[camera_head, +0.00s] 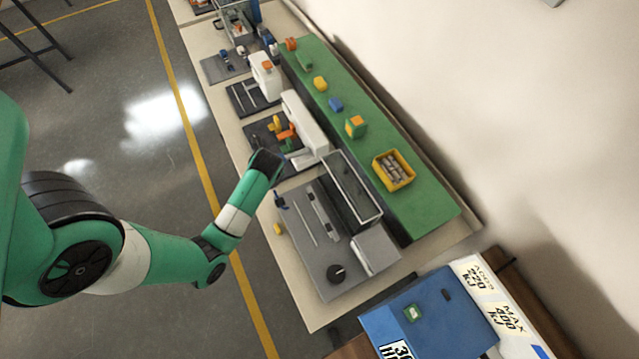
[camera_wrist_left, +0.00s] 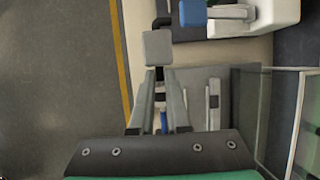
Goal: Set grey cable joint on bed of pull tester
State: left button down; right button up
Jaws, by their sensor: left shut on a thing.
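My left gripper (camera_wrist_left: 160,78) is shut on the grey cable joint (camera_wrist_left: 158,47), a small grey block with dark pieces at its ends, seen in the left wrist view. In the head view the dark end of my left gripper (camera_head: 266,164) is above the bench beside the far end of the pull tester, and the joint cannot be made out there. The pull tester's grey bed (camera_head: 312,262) carries long grey bars and a black knob (camera_head: 337,273). The bed also shows in the left wrist view (camera_wrist_left: 238,82), right of the joint. My right gripper is not in view.
A clear guard (camera_head: 352,188) stands along the tester's right side. A white machine (camera_head: 306,125) stands just beyond it. A green shelf (camera_head: 425,205) holds a yellow bin (camera_head: 393,170) and small blocks. A blue case (camera_head: 430,320) lies at the near right.

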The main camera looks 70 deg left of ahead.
pick_arm(q)
jog(key=shift+s+a+r, duration=0.15)
jog(key=shift+a, duration=0.2)
jog(key=w+d+f+b, duration=0.1)
jog(key=w+d+f, duration=0.2)
jog(key=w+d+f+b, duration=0.1)
jog(key=w+d+f, duration=0.1)
jog(key=d+f, duration=0.1)
jog(key=w+d+f+b, duration=0.1)
jog(key=w+d+f, duration=0.2)
jog(key=d, duration=0.1)
jog(key=shift+w, duration=0.3)
jog(key=shift+w+d+f, duration=0.25)
jog(key=shift+f, duration=0.05)
jog(key=f+b, duration=0.1)
jog(key=f, duration=0.2)
jog(key=shift+w+d+b, duration=0.15)
jog(key=shift+d+b, duration=0.05)
jog(key=shift+b, duration=0.2)
jog(key=shift+f, duration=0.3)
